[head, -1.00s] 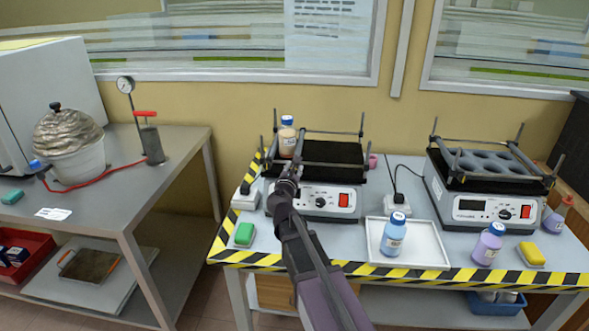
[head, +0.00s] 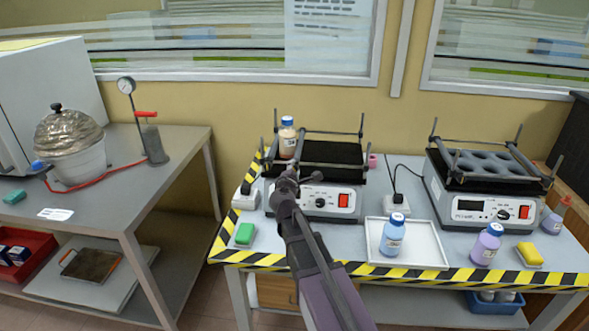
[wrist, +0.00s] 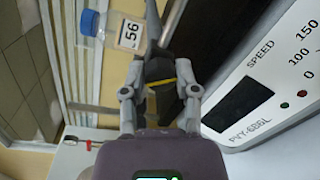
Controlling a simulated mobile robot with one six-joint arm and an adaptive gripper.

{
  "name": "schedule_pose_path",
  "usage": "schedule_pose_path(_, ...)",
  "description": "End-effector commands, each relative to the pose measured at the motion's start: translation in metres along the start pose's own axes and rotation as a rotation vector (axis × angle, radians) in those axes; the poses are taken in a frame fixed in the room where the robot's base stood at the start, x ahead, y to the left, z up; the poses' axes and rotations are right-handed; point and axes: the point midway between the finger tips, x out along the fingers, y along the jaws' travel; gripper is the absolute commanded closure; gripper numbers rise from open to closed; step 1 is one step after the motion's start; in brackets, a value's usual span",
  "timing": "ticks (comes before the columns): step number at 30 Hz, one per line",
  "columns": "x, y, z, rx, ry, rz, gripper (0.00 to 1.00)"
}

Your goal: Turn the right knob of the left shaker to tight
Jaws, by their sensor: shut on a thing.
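The left shaker (head: 345,202) stands on the bench in the head view, with a black platform, upright rods and a white front panel with a red switch. My gripper (head: 289,176) is at the front left of its platform. In the wrist view my gripper (wrist: 160,86) is shut on a dark knob (wrist: 158,70) with a yellow line across it. The fingers hide part of the knob. The shaker's panel (wrist: 270,85), with a dark display and speed marks, lies to the right there. The head view does not show the grasp clearly.
A capped bottle (head: 287,139) stands on the left shaker's platform behind my gripper. A blue bottle (head: 392,238) stands on a white tray (head: 428,252) at the right. The right shaker (head: 470,208) is farther right. A green block (head: 244,234) lies at the front left.

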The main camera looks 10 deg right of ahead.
Motion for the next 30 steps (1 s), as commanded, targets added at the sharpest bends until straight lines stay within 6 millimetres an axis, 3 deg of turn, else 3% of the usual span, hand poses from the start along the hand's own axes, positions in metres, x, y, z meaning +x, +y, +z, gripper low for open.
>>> schedule_pose_path(15,0.0006,-0.0001,0.0004,0.446,0.039,-0.006,1.00)
schedule_pose_path(30,0.0008,-0.0002,0.0008,0.589,0.050,-0.008,1.00)
